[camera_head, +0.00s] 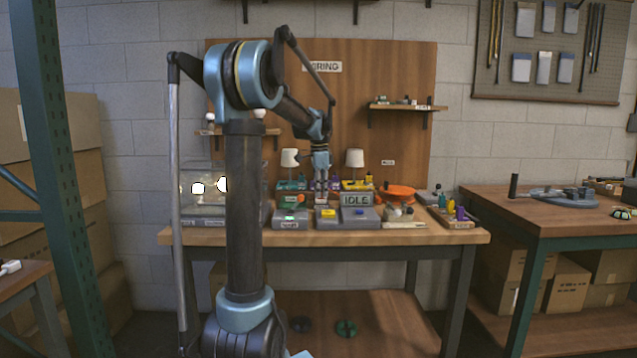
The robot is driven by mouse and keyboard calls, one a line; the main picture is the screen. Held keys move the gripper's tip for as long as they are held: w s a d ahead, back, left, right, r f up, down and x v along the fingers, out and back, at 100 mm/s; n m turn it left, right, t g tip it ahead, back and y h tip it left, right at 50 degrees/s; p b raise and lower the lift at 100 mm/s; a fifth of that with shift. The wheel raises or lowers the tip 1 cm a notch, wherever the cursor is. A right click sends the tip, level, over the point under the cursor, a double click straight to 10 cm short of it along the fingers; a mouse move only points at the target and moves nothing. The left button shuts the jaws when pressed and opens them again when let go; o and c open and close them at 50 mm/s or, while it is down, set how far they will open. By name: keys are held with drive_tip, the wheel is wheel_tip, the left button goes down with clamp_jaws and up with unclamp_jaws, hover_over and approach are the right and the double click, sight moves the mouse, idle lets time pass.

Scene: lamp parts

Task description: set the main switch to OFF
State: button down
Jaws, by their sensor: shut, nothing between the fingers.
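My gripper (322,198) points down over the middle of the workbench, fingers together, with nothing seen between them. Just right of that is a grey box with a yellow top part (328,213). I cannot tell for sure which of these carries the main switch, nor its setting. A display reading IDLE (356,200) stands right of the gripper. Whether the fingers touch anything is unclear.
Two white-shaded lamps (355,158) stand behind the gripper. An orange dish (397,192) and a tray of small parts (404,214) sit to the right. A clear case (194,178) with glowing bulbs is at the left. The bench's front edge (400,238) is clear.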

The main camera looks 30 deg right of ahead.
sight(296, 204)
drive_tip(key=shift+d+f, duration=0.1)
drive_tip(key=shift+f, duration=0.8)
drive_tip(key=shift+w+a+f, duration=0.2)
drive_tip(key=shift+a+f, duration=0.05)
drive_tip(key=shift+w+a+r, duration=0.2)
drive_tip(key=shift+a, duration=0.3)
drive_tip(key=shift+w+a+r, duration=0.15)
drive_tip(key=shift+w+a, duration=0.05)
drive_tip(key=shift+a, duration=0.35)
drive_tip(key=shift+w+a+r, duration=0.2)
drive_tip(key=shift+a, duration=0.3)
drive_tip(key=shift+d, duration=0.1)
